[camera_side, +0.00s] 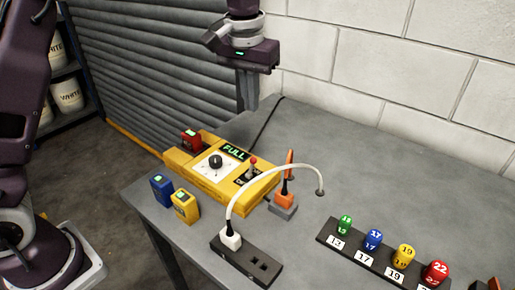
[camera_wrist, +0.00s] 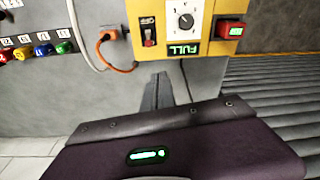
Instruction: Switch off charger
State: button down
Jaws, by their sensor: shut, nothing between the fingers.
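The yellow charger (camera_side: 212,178) sits on the grey table with a lit green FULL display (camera_side: 236,152) and a black dial (camera_side: 215,161) on a white plate. Its red-tipped toggle switch (camera_side: 252,165) is on the right side of its top; I cannot tell the lever's position. A red battery (camera_side: 191,139) with a green light sits at its far end. In the wrist view the charger (camera_wrist: 205,10) is at the top edge, with the switch (camera_wrist: 149,36) beside the display. My gripper (camera_side: 248,107) is shut and empty, above the table behind the charger, apart from it.
A blue battery (camera_side: 162,189) and a yellow battery (camera_side: 185,206) stand in front. A white cable arches over the table from a black power strip (camera_side: 247,262). An orange plug (camera_side: 285,199) is right of the charger. Several numbered coloured pieces stand on a rack (camera_side: 375,261). A wall is behind.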

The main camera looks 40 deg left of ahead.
aim_at(251, 167)
jog(key=shift+g, duration=0.3)
jog(key=w+f, duration=0.1)
jog(key=f, duration=0.1)
jog(key=w+d+f, duration=0.1)
jog(key=w+f, duration=0.1)
jog(key=shift+w+d, duration=0.1)
jog(key=shift+d, duration=0.1)
jog(key=f, duration=1)
jog(key=shift+w+a, duration=0.35)
jog(key=shift+w, duration=0.05)
jog(key=s, duration=0.2)
jog(key=shift+s+d+r, duration=0.3)
jog(key=shift+r, duration=0.1)
jog(key=shift+s+d+r, duration=0.1)
jog(key=shift+s+r, duration=0.05)
jog(key=shift+s, duration=0.45)
jog(key=shift+s+r+t, duration=0.1)
jog(key=shift+s+t, duration=0.1)
jog(key=shift+t, duration=0.2)
